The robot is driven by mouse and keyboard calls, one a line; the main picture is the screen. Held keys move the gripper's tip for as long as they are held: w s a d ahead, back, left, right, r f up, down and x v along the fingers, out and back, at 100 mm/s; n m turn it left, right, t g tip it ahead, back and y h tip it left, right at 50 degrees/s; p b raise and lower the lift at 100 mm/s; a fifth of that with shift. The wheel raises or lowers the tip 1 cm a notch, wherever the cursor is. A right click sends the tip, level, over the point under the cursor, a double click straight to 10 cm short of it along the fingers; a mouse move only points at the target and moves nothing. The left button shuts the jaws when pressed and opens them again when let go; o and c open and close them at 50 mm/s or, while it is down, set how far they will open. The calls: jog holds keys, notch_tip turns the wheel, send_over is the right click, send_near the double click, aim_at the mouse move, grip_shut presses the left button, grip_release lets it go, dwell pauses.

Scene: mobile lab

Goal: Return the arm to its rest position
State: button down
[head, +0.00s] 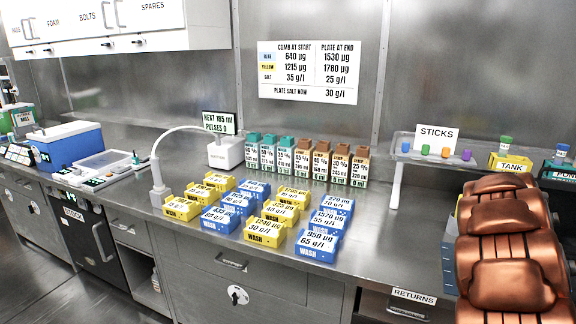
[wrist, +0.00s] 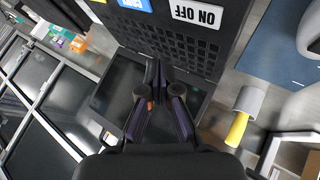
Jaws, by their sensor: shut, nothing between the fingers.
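My gripper (wrist: 157,75) shows in the wrist view, its dark fingers drawn together with nothing between them. It points at a dark panel with a grid of holes (wrist: 165,40) and an "ON OFF" label (wrist: 197,13). I cannot tell whether the fingertips touch the panel. In the head view, copper-coloured segments of my arm (head: 505,235) rise at the right edge, in front of the counter. The gripper itself does not show in the head view.
A yellow-and-grey cylinder (wrist: 243,112) is right of the gripper in the wrist view.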

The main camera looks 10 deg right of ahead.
jog(key=s+a+r+n+y+p, duration=0.1)
jog(key=s+a+r+y, duration=0.15)
jog(key=a, duration=0.85)
jog(key=s+a+r+y+p, duration=0.1)
jog(key=s+a+p, duration=0.15)
jog(key=a, duration=0.95)
jog(key=s+a+r+n+y+p, duration=0.1)
jog(key=s+a+r+y, duration=0.15)
jog(key=a, duration=0.85)
jog(key=s+a+f+n+g+y+p, duration=0.1)
jog(key=s+a+n, duration=0.4)
jog(key=s+a, duration=1.3)
jog(key=a+g+y+p, duration=0.1)
jog(key=a+g+y, duration=0.1)
jog(key=a, duration=0.2)
jog(key=shift+s+f, duration=0.15)
jog(key=shift+s, duration=0.1)
